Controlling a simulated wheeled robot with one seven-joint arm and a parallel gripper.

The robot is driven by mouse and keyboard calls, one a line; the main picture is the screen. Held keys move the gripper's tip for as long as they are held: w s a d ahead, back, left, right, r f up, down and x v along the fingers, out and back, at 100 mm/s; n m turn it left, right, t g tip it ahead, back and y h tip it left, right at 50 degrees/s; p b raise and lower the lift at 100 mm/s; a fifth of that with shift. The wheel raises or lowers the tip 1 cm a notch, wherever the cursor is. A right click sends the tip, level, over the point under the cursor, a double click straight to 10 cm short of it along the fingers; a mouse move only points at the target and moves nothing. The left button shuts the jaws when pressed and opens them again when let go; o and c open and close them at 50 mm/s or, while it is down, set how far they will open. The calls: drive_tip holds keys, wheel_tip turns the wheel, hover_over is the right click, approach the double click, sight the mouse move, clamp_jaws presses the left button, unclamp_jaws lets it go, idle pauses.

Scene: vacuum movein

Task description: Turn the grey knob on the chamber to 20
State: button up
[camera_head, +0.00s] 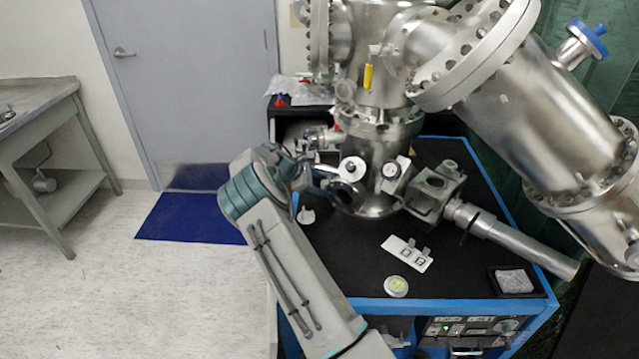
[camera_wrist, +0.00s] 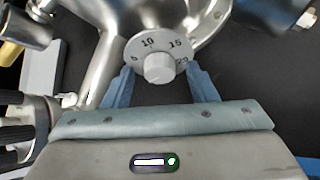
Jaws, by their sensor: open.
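The grey knob (camera_wrist: 158,68) sits at the centre of a round grey dial plate (camera_wrist: 150,45) marked 10 and 15, with partly hidden numbers at both ends. My gripper (camera_wrist: 160,72) is open, with one blue finger on each side of the knob and visible gaps between. I cannot make out a pointer mark on the knob. In the head view my gripper (camera_head: 332,176) reaches the front of the steel chamber (camera_head: 375,205), beside a round pale dial (camera_head: 352,168) that it partly overlaps.
A white plate (camera_head: 407,253), a round green-and-white disc (camera_head: 396,286) and a small tray (camera_head: 515,282) lie on the black tabletop (camera_head: 465,265). Large steel tubes (camera_head: 550,120) fill the upper right.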

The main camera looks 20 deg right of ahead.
drive_tip(key=c, duration=1)
drive_tip(key=shift+o, duration=0.2)
drive_tip(key=shift+f+m+b, duration=0.3)
drive_tip(key=shift+m+b, duration=0.2)
drive_tip(key=shift+b, duration=0.7)
drive_tip(key=shift+s+a+m+t+b, duration=0.1)
drive_tip(key=shift+m+t+b, duration=0.4)
drive_tip(key=shift+b, duration=0.6)
drive_tip(key=shift+m+h+b, duration=0.3)
drive_tip(key=shift+m+b, duration=0.2)
drive_tip(key=shift+b, duration=0.35)
drive_tip(key=shift+r+m+t+b, duration=0.2)
drive_tip(key=shift+m+t+b, duration=0.1)
drive_tip(key=shift+b, duration=0.1)
drive_tip(key=o, duration=1)
drive_tip(key=shift+c, duration=0.2)
drive_tip(key=shift+r+p, duration=0.1)
drive_tip(key=shift+p, duration=0.2)
